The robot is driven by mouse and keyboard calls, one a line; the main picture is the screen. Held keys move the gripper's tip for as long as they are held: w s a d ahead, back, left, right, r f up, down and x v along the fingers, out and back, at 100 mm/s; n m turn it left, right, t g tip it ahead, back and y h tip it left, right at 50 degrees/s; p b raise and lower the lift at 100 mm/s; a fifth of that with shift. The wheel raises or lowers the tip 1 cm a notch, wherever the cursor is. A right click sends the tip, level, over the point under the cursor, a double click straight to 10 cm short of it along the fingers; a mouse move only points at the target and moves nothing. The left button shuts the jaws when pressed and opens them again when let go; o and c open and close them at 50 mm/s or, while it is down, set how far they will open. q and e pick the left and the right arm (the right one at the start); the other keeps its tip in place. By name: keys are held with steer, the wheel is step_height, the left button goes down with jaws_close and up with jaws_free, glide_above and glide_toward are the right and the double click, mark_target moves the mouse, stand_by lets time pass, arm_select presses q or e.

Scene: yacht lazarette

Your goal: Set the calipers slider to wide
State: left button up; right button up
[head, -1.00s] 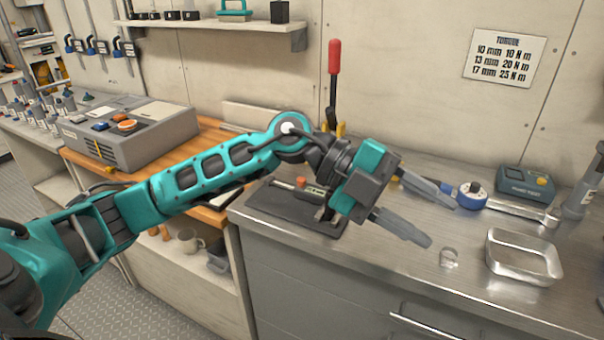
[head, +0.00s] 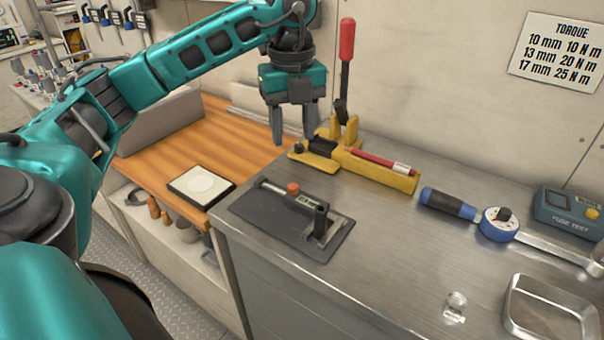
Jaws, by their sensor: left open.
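The calipers (head: 305,203) lie on a dark grey mat (head: 258,216) near the left front corner of the steel bench. They show a rail running left to right, an orange knob (head: 293,188) on a slider, and dark upright jaws at the right end. The slider's exact setting is too small to read. My left gripper (head: 293,139) points down with its fingers apart and empty. In the picture it is above and behind the calipers, beside the yellow clamp, not touching the calipers. My right gripper is not in view.
A yellow toggle clamp (head: 385,172) with a red-topped lever (head: 346,42) stands behind the mat. A blue torque wrench (head: 497,224), a fuse tester (head: 567,212), a clear small object (head: 455,306) and a metal tray (head: 552,312) are to the right.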

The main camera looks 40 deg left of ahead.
mark_target(293, 186)
arm_select(q)
step_height(293, 186, down, 12)
steer(key=shift+s+r, duration=0.15)
stand_by(0.3)
jaws_close()
stand_by(0.5)
